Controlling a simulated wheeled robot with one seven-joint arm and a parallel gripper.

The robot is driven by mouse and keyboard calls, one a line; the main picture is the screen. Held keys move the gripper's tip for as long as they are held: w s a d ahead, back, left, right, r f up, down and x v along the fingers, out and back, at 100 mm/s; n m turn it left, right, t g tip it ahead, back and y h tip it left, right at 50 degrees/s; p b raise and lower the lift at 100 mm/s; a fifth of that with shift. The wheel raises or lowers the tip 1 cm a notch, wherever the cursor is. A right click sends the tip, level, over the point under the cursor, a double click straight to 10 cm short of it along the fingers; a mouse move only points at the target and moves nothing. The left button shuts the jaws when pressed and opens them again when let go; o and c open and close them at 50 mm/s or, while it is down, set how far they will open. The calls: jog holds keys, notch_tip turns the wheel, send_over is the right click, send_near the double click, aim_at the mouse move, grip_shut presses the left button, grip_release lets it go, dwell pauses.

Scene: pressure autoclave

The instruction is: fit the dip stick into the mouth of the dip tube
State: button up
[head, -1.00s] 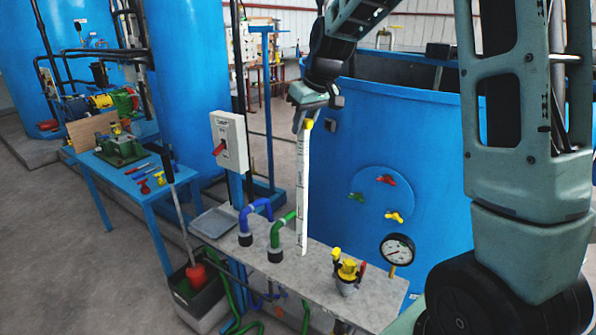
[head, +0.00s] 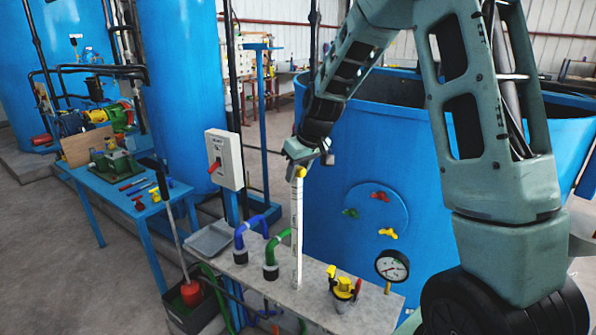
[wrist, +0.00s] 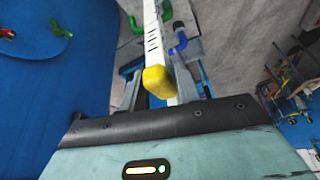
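The dip stick (head: 297,230) is a long white stick with dark marks and a yellow top. My gripper (head: 297,166) is shut on it at the yellow top and holds it nearly upright over the grey bench. In the wrist view the yellow top (wrist: 157,82) sits between my fingers, and the white shaft (wrist: 152,35) runs away from the camera. The stick's lower end meets or overlaps the bench top in the head view, right of the green pipe. I cannot make out the dip tube's mouth, nor tell whether the stick's end is inside it.
A large blue tank (head: 430,180) stands behind. A switch box (head: 224,158) and a blue table (head: 100,185) are at left.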

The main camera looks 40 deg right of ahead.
jog(key=shift+o, duration=0.8)
